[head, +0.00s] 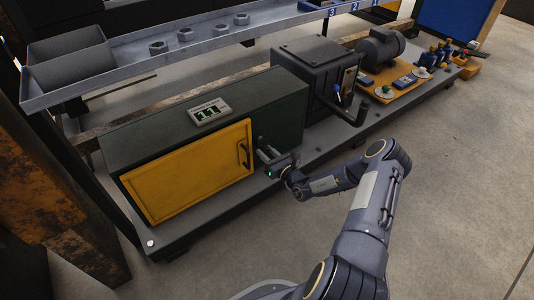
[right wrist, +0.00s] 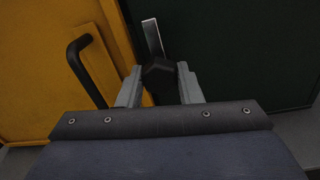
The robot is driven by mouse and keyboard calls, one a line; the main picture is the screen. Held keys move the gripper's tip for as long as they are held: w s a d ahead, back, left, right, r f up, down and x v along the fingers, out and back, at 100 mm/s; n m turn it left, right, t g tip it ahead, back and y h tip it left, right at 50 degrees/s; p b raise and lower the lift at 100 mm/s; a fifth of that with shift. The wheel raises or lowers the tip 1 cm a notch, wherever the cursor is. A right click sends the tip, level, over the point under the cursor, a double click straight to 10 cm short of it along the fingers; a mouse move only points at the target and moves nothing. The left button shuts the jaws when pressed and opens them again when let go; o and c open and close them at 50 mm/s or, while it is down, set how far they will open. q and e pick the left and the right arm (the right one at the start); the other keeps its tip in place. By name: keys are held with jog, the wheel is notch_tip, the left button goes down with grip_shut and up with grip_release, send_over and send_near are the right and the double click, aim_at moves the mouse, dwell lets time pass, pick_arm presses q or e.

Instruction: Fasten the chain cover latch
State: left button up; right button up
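The yellow chain cover (head: 185,175) sits flush in the front of the dark green housing and looks closed. Its black handle (head: 245,154) is near its right edge and also shows in the right wrist view (right wrist: 88,70). The latch, a metal bar (right wrist: 152,38) with a black knob (right wrist: 159,70), is just right of the cover's edge, the bar pointing up and slightly left. My right gripper (right wrist: 159,78) has its fingers on either side of the knob. I cannot tell whether both fingers press on it. In the head view my right gripper (head: 268,156) is at the housing front. My left gripper is out of view.
A small display (head: 210,111) sits on top of the green housing (head: 285,105). A dark gearbox (head: 313,75) with a crank and a motor (head: 380,48) stand to the right. A shelf with several nuts (head: 185,34) runs above. Open floor lies in front.

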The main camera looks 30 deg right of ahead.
jog(key=shift+c, duration=1)
jog(key=shift+r+n+p, duration=0.2)
jog(key=shift+n+p, duration=1)
jog(key=shift+p, duration=0.35)
jog(key=n+p, duration=0.4)
jog(key=n, duration=0.1)
jog(key=shift+a, duration=0.1)
jog(key=n+p, duration=0.4)
jog(key=n, duration=0.1)
jog(key=shift+n, duration=0.3)
jog(key=shift+f+n+h+p, duration=0.15)
jog(key=shift+n+p, duration=0.5)
jog(key=shift+n, duration=0.45)
jog(key=shift+f+n+h+p, duration=0.15)
jog(key=shift+n+p, duration=0.5)
jog(key=shift+n, duration=0.45)
jog(key=shift+s, duration=0.1)
jog(key=o, duration=1)
jog(key=shift+r, duration=0.1)
